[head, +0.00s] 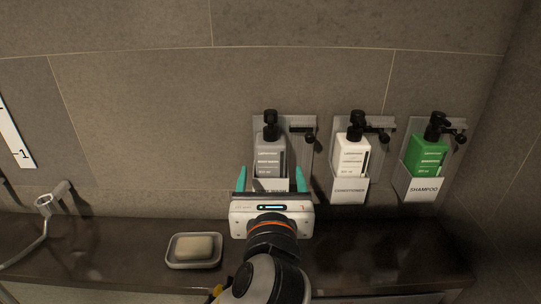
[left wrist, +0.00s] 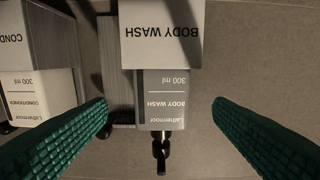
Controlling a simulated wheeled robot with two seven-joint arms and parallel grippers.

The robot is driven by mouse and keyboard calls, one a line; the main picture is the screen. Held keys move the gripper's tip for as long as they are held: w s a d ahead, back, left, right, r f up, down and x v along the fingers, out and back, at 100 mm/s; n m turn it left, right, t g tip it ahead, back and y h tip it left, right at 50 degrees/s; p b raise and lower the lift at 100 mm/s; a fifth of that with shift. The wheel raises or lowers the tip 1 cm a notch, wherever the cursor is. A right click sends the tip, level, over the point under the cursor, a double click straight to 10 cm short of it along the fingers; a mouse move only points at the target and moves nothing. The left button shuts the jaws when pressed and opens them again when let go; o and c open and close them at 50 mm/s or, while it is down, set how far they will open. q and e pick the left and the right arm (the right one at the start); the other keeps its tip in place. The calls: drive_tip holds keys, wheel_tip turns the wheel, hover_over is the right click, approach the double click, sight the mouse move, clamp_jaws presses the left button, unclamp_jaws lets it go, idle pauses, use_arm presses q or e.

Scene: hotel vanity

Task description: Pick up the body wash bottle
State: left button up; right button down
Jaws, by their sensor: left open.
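The body wash bottle (head: 269,156) is grey with a black pump and stands upright in a wall holder (head: 262,185) labelled body wash, the leftmost of three. My left gripper (head: 271,180) is in front of this holder, its two teal fingers spread wide and partly covering the label. In the left wrist view the bottle (left wrist: 163,92) appears upside down between the open green fingers (left wrist: 160,125), with its black pump toward the bottom. No finger visibly touches it. My right gripper is in neither view.
A white conditioner bottle (head: 352,157) and a green shampoo bottle (head: 429,157) stand in holders to the right. The conditioner also shows in the left wrist view (left wrist: 38,98). A soap dish (head: 194,262) with soap sits on the dark counter (head: 120,245). A metal faucet (head: 46,210) is at left.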

sight(271, 160)
use_arm(q)
drive_tip(key=w, duration=0.1)
drive_tip(key=w+p, duration=0.1)
drive_tip(key=w, duration=0.2)
drive_tip(key=shift+w+r+p, duration=0.35)
drive_tip(key=shift+r, duration=0.05)
drive_tip(key=shift+w+f, duration=0.1)
drive_tip(key=shift+w, duration=0.25)
drive_tip(key=shift+s, duration=0.15)
drive_tip(key=c, duration=1)
